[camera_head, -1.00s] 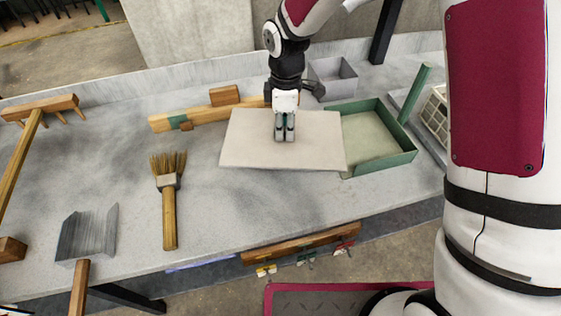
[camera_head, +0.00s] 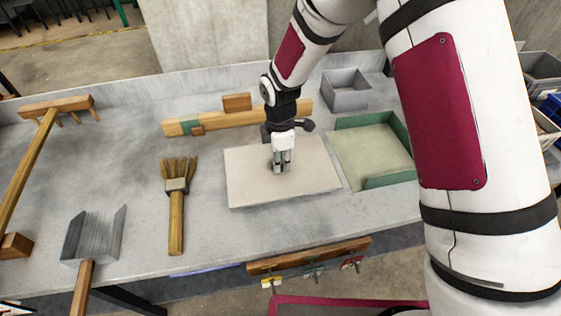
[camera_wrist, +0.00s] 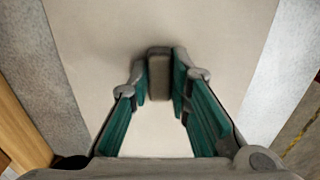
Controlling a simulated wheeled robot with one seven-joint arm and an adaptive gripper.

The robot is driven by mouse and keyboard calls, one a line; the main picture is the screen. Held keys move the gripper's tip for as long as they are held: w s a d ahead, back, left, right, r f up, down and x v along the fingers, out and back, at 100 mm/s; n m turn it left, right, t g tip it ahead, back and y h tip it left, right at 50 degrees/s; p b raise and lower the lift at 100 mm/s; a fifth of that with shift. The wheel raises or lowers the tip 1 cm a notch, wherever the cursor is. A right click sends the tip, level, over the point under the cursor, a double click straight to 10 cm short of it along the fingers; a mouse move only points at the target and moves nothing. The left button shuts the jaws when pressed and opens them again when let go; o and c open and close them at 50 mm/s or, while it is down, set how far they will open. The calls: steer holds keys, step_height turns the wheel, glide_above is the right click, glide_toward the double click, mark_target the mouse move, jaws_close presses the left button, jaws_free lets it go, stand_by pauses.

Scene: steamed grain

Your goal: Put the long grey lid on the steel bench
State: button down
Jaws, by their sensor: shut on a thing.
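The long grey lid (camera_head: 245,190), a flat pale rectangular plate, is level at the middle of the steel bench (camera_head: 130,150). It lies flat on the bench or just above it; I cannot tell if it touches. My gripper (camera_head: 282,168) comes down over its middle. In the wrist view, the green-padded fingers of my gripper (camera_wrist: 160,78) are shut on the small grey block handle of the lid (camera_wrist: 160,135). The lid fills most of that view.
A green-walled tray (camera_head: 400,127) stands close to the lid's right. A wooden beam (camera_head: 215,122) lies behind, with a grey box (camera_head: 346,90) at the back right. A brush (camera_head: 176,215) and a metal scoop (camera_head: 88,242) lie to the left. Bare bench shows between brush and lid.

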steer(key=shift+f, duration=0.45)
steer(key=shift+f, duration=0.1)
steer(key=c, duration=1.5)
jaws_free()
step_height(320, 180, up, 12)
steer(key=shift+r, duration=0.1)
